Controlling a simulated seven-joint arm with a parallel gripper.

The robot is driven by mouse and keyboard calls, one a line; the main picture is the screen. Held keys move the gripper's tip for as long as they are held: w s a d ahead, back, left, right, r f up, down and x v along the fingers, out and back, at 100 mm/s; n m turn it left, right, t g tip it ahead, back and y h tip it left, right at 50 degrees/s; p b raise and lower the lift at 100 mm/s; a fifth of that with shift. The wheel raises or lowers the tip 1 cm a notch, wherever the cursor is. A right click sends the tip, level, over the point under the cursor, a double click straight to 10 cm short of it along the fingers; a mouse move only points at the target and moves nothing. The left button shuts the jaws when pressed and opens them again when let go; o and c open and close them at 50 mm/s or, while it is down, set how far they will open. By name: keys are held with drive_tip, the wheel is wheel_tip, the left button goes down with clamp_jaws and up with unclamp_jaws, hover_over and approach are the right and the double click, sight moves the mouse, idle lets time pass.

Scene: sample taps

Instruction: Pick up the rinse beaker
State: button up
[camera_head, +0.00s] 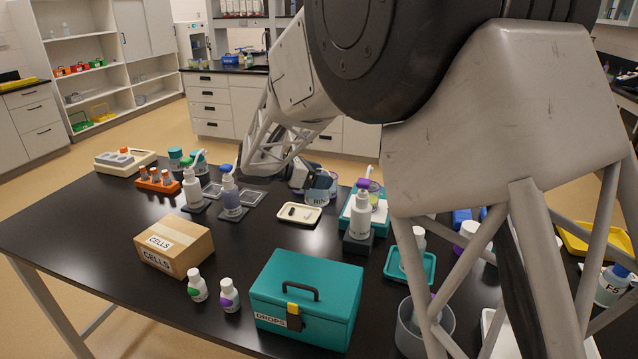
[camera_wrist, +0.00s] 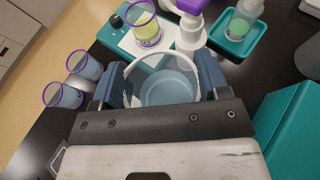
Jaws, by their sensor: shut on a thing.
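The rinse beaker (camera_head: 320,195) is a clear beaker with a pale rim, bluish inside, with a partly visible label starting "RIN". It is near the back of the black table, partly hidden by my gripper (camera_head: 302,178). In the wrist view the beaker (camera_wrist: 168,88) sits between my two blue-grey fingers (camera_wrist: 163,80), one on each side of its wall. My gripper is shut on it. I cannot tell whether its base touches the table.
Two purple-rimmed cups (camera_wrist: 64,96) stand close left of the beaker in the wrist view. A scale with a green-filled cup (camera_wrist: 146,30) and a purple-topped pump bottle (camera_wrist: 190,30) are beyond it. A cream tray (camera_head: 298,214) and teal DROPS box (camera_head: 306,290) are nearby.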

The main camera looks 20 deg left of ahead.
drive_tip(key=shift+r, duration=0.75)
drive_tip(key=shift+r, duration=0.1)
